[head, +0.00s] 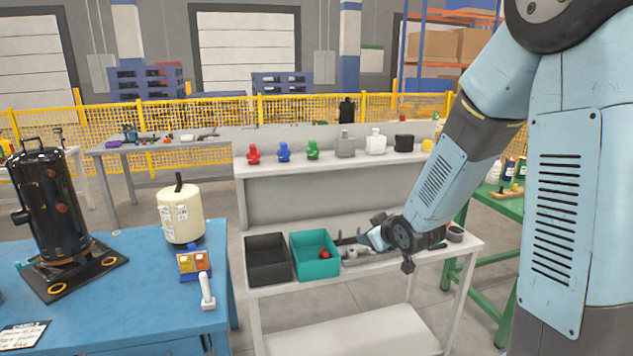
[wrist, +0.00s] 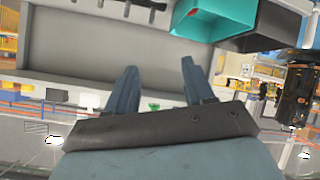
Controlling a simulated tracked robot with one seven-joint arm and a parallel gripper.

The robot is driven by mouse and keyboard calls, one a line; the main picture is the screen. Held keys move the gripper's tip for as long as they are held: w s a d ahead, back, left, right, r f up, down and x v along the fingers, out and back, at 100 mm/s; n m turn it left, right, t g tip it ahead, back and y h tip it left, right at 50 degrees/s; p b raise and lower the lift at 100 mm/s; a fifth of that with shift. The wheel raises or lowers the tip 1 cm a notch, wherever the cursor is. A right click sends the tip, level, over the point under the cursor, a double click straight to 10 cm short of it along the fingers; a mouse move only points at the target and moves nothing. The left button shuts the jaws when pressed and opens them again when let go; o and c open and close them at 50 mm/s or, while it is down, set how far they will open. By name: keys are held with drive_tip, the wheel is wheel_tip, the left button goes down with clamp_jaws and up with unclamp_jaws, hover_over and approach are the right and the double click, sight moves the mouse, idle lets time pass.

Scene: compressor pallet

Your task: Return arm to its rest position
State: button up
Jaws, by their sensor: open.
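My arm (head: 437,185) reaches down from the upper right in the head view. My gripper (head: 372,238) is just right of the teal bin, over the grey bench. In the wrist view the two blue fingers of my gripper (wrist: 158,67) stand apart with nothing between them. In the head view, my wrist partly hides the bench top.
The teal bin (head: 302,241) holds a red part (head: 324,254); a black bin (head: 266,279) stands left of it. Several coloured parts line the upper shelf (head: 300,165). A blue table (head: 130,312) bears a black compressor (head: 47,200) and a cream tank (head: 180,215).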

drive_tip(key=s+d+r+m+h, duration=0.2)
drive_tip(key=s+d+r+h, duration=0.1)
drive_tip(key=s+d+r, duration=0.3)
drive_tip(key=s+d+r+m+g, duration=0.1)
drive_tip(key=s+r+m, duration=0.1)
drive_tip(key=s, duration=0.6)
drive_tip(key=s+d+r+m+g, duration=0.1)
drive_tip(key=s+r+m+g, duration=0.1)
drive_tip(key=s+r, duration=0.3)
drive_tip(key=s+d+r+m+g, duration=0.1)
drive_tip(key=s+r, duration=0.3)
drive_tip(key=s, duration=0.6)
drive_tip(key=shift+s+m+g+h, duration=0.35)
drive_tip(key=shift+m+g, duration=0.25)
drive_tip(key=shift+g, duration=0.1)
drive_tip(key=shift+c, duration=0.4)
drive_tip(key=shift+c, duration=0.6)
drive_tip(key=shift+a, duration=0.1)
